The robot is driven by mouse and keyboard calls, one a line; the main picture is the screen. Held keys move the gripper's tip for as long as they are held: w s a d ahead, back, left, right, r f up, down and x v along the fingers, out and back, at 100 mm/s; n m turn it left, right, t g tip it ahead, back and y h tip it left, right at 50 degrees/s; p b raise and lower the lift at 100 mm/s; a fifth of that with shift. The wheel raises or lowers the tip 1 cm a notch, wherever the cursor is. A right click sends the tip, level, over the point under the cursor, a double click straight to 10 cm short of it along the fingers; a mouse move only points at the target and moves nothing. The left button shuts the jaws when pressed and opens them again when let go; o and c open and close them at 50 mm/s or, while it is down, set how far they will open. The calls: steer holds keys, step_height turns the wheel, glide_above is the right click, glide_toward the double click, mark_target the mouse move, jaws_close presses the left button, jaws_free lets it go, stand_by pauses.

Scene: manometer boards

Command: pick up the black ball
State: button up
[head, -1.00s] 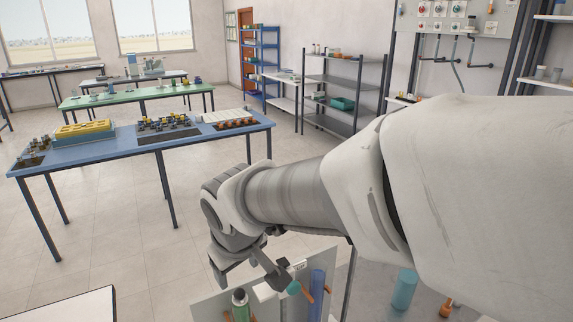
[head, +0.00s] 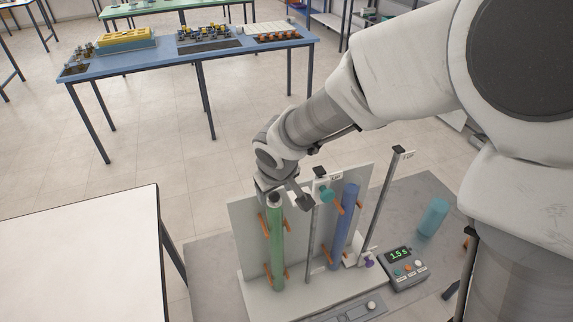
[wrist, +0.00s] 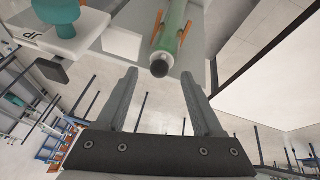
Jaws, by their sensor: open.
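My gripper (head: 284,194) is at the top of this tube. Nothing is held.
A blue tube (head: 345,228) stands to the right on the same board (head: 245,225), with a teal knob (head: 326,192) between. Posts rise beside it. A timer box (head: 403,268) and a teal cylinder (head: 433,218) are further right. A bare white table (head: 85,250) is at left.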

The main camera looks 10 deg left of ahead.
mark_target(274, 197)
steer(key=shift+x, duration=1.45)
jaws_close()
